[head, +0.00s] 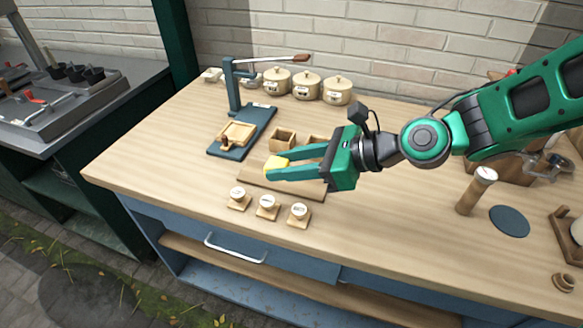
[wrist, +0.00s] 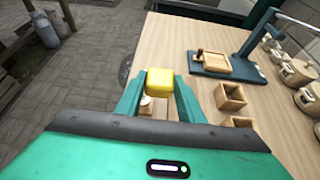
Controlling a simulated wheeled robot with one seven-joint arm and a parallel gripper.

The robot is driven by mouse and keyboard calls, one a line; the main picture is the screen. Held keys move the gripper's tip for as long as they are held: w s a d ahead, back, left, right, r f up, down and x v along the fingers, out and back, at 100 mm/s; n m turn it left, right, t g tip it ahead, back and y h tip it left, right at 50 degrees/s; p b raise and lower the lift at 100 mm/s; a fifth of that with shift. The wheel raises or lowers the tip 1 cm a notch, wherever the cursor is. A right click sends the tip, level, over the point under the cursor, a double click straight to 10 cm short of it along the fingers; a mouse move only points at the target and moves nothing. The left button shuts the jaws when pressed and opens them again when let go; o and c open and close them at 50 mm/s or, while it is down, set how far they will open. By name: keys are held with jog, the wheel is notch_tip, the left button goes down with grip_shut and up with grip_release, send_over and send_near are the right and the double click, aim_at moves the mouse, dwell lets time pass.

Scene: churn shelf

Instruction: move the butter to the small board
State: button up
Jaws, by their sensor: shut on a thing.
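The butter (head: 276,162) is a small yellow block. My gripper (head: 272,167) is shut on it, and the wrist view shows the butter (wrist: 160,84) between the two green fingertips. In the head view the butter appears over a low brown wooden board (head: 252,179) in the middle of the counter; my fingers hide part of this board. I cannot tell for certain whether this is the small board, or how high the butter is above it.
Wooden boxes (head: 282,140) stand just behind. A blue-based lever press (head: 262,118) with a wooden frame is at the back left, beside lidded pots (head: 306,86). Several round-topped stamps (head: 267,206) line the front edge. A wooden cylinder (head: 476,191) and dark disc (head: 509,221) are right.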

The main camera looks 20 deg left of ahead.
jog(key=w+f, duration=0.1)
jog(key=w, duration=0.1)
jog(key=w+a+f, duration=0.1)
jog(key=w+f, duration=0.1)
jog(key=w, duration=0.1)
jog(key=w+f, duration=0.1)
jog(key=w, duration=0.1)
jog(key=shift+w+a+f, duration=0.2)
jog(key=shift+w+f, duration=0.1)
jog(key=shift+f, duration=2.1)
jog(key=shift+f, duration=0.1)
jog(key=o, duration=1.1)
jog(key=shift+c, duration=0.2)
jog(key=shift+d+r, duration=0.15)
jog(key=shift+r, duration=0.05)
jog(key=v, duration=1.1)
jog(key=shift+d+r, duration=0.2)
jog(key=shift+d, duration=0.1)
